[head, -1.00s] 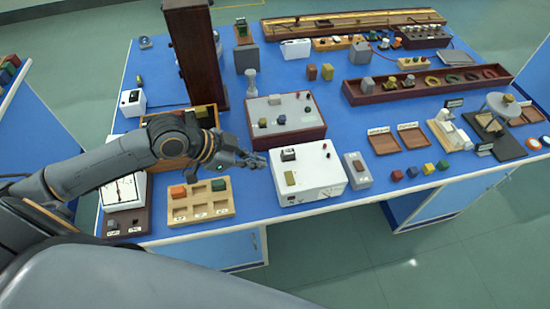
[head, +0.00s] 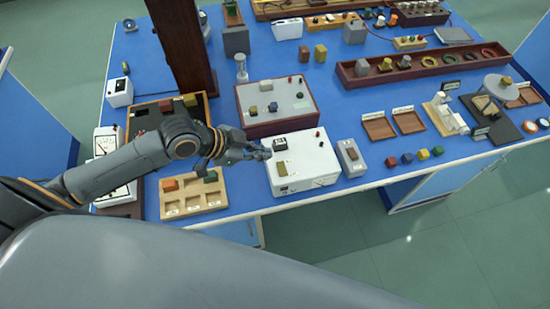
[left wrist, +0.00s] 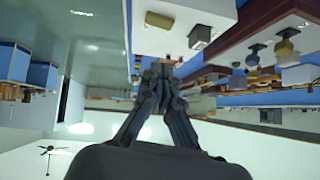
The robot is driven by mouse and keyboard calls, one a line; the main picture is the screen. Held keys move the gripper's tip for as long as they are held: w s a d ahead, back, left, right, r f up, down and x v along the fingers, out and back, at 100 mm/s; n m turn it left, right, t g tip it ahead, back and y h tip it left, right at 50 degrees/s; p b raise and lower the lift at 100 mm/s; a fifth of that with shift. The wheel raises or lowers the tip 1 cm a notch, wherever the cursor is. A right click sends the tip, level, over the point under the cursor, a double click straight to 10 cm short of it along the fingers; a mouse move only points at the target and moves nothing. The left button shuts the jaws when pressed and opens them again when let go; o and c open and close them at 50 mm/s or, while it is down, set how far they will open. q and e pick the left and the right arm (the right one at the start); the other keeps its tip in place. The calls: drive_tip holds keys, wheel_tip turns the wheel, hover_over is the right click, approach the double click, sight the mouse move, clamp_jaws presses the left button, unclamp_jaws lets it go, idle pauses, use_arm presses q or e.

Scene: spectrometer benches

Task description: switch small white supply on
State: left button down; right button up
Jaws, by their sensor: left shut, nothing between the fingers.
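A white box (head: 311,165), which looks like the white supply, stands at the front edge of the blue bench. In the left wrist view the shut fingers (left wrist: 167,62) point toward the white box (left wrist: 210,6), seen from low down. My right gripper is out of view.
A wooden sorting tray (head: 194,207) lies left of the box and a grey panel (head: 290,93) behind it. A small grey box (head: 350,158) stands to its right. A tall dark wooden post (head: 184,45) rises behind my arm. Small coloured cubes lie at right.

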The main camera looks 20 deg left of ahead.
sight(285, 164)
use_arm(q)
drive_tip(key=p+x, duration=0.1)
drive_tip(key=x, duration=0.4)
drive_tip(key=shift+w+d, duration=0.1)
drive_tip(key=shift+d, duration=0.2)
drive_tip(key=f, duration=0.1)
drive_tip(key=f+p, duration=0.1)
drive_tip(key=shift+w+a+f, duration=0.1)
drive_tip(key=shift+a+f, duration=0.15)
drive_tip(key=shift+f, duration=0.1)
drive_tip(key=shift+a+f, duration=0.15)
drive_tip(key=shift+f, duration=0.5)
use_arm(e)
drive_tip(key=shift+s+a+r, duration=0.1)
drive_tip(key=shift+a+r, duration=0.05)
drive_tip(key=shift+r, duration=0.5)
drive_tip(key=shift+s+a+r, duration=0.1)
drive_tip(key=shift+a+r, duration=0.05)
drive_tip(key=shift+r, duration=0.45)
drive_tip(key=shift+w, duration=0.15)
